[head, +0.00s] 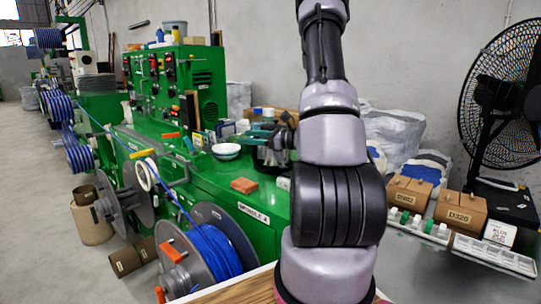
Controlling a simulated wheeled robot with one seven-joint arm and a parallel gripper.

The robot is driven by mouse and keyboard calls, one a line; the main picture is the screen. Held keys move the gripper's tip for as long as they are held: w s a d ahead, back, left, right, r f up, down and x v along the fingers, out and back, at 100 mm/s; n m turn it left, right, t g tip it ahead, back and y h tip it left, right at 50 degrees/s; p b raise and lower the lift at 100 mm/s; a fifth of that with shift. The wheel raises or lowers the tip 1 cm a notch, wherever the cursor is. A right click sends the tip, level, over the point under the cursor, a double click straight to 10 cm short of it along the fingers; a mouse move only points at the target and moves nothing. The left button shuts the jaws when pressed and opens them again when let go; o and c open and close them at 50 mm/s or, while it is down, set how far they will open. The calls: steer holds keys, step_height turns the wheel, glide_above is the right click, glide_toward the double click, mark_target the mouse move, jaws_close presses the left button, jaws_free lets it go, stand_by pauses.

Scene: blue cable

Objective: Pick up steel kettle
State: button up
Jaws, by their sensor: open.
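The steel kettle (268,157) stands on the green machine's top, just left of my arm. It looks dark and shiny, and its right side is hidden behind my arm. My gripper (258,133) is small in the head view, at the kettle's upper part, pointing left. Its jaws are open. I cannot tell whether they touch the kettle or are around any part of it.
A pale bowl (226,151) sits close left of the kettle. An orange-brown block (244,185) lies in front on the green machine top (205,180). A blue cable spool (215,250) stands below left. A black fan (500,100) and cardboard boxes (460,210) are at right.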

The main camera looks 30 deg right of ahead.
steer(key=w+d+f+m+t+h, duration=0.1)
steer(key=d+f+m+t+h, duration=0.4)
steer(key=d+f, duration=0.4)
steer(key=r+m+g, duration=0.1)
steer(key=r, duration=0.1)
glide_above(255, 160)
steer(key=shift+w+d, duration=0.1)
steer(key=shift+w, duration=0.25)
jaws_close()
stand_by(0.8)
